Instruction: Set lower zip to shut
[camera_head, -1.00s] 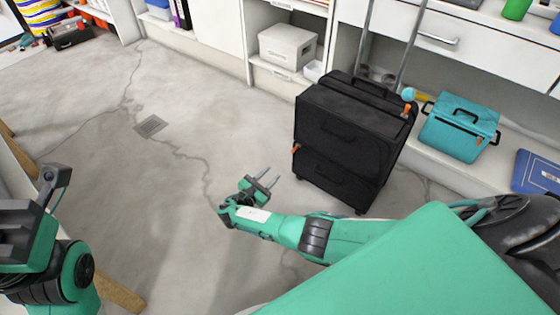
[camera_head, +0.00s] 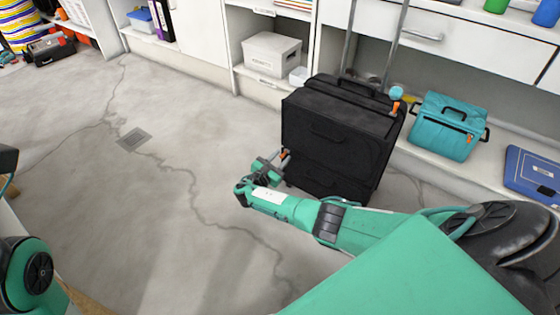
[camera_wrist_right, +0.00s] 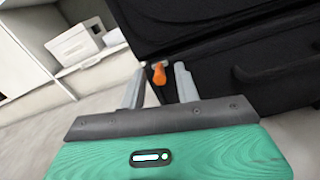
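The black soft case (camera_head: 338,130) stands upright on the floor, with an upper and a lower section. An orange lower zip pull (camera_head: 284,153) shows at the left front edge of the case, partly hidden by my right gripper (camera_head: 276,160). In the right wrist view, this orange pull (camera_wrist_right: 159,74) lies between the two grey fingertips of my right gripper (camera_wrist_right: 158,84). The fingers are apart, with a gap on both sides of the pull. Another orange pull (camera_head: 396,107) is at the upper right corner of the case. My left gripper's fingers are outside the view.
A teal bag (camera_head: 447,130) and a blue case (camera_head: 532,174) lie on the low shelf right of the black case. A ladder (camera_head: 395,45) stands behind it. A grey box (camera_head: 272,55) sits on the shelf at the back. The floor left of my right gripper is clear.

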